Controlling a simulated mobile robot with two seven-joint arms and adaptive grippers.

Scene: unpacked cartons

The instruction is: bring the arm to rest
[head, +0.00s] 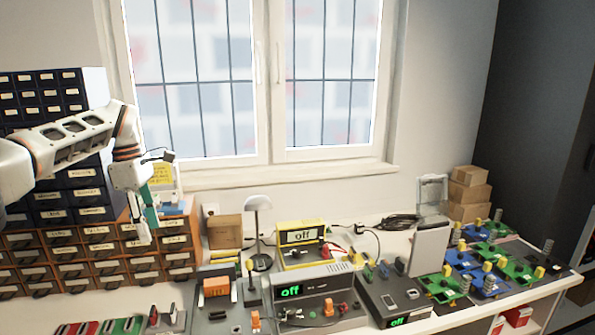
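My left arm (75,138) comes in from the left and bends down at the wrist. My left gripper (146,228) points down in front of the drawer cabinets, above the back left of the workbench. A narrow teal part shows at its fingers; I cannot tell whether it belongs to the gripper or is something held. The gap between the fingertips is too small to read. My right gripper is not in view.
Brown drawer cabinets (68,262) stand close behind the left gripper. A white lamp (258,204), a yellow meter (301,238) and a grey device reading "off" (318,283) crowd the bench middle. Circuit boards (441,287) lie right, cartons (468,194) behind them. Open air lies before the window.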

